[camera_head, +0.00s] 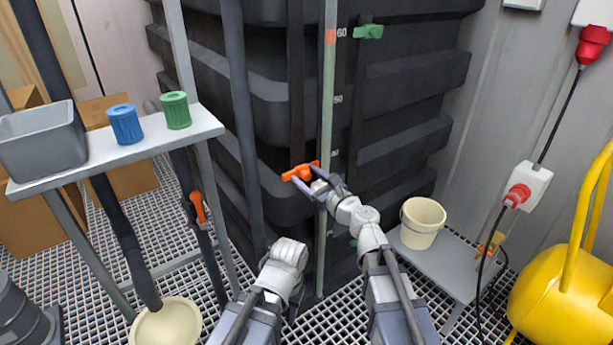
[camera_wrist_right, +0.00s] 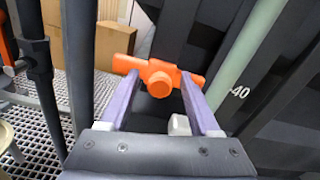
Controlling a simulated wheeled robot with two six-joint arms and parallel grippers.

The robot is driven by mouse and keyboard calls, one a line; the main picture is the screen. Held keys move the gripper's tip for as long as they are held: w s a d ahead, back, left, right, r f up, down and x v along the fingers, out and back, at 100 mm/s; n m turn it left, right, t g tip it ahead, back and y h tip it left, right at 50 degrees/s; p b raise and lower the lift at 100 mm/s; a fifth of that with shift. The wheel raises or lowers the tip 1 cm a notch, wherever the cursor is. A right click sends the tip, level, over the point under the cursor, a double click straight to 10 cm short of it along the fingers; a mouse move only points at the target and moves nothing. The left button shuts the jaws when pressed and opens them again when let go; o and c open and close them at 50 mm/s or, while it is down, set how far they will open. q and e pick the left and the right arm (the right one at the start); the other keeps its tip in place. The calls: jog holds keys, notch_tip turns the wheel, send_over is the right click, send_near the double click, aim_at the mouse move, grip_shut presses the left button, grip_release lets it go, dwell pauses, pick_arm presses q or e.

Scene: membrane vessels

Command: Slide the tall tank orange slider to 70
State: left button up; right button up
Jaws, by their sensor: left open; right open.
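The tall dark tank (camera_head: 410,95) has a pale green gauge tube (camera_head: 328,110) with marks 60, 50 and 40. The orange slider (camera_head: 300,172) sits on a dark vertical track left of the tube, a little below the 40 mark in the head view. My right gripper (camera_head: 319,188) is open beside it. In the right wrist view the orange slider (camera_wrist_right: 158,78) is ahead between the finger tips, its round knob facing me; contact is not clear. My left gripper (camera_head: 293,290) is lower, near the tank base, its fingers mostly hidden.
A green handle (camera_head: 369,32) sits near the 60 mark. A shelf (camera_head: 150,146) with a grey bin, blue and green cups stands left. A cream bucket (camera_head: 422,222) is on a low bench right. A yellow object (camera_head: 565,300) is at far right.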

grip_shut()
dwell(0.5)
dwell(0.9)
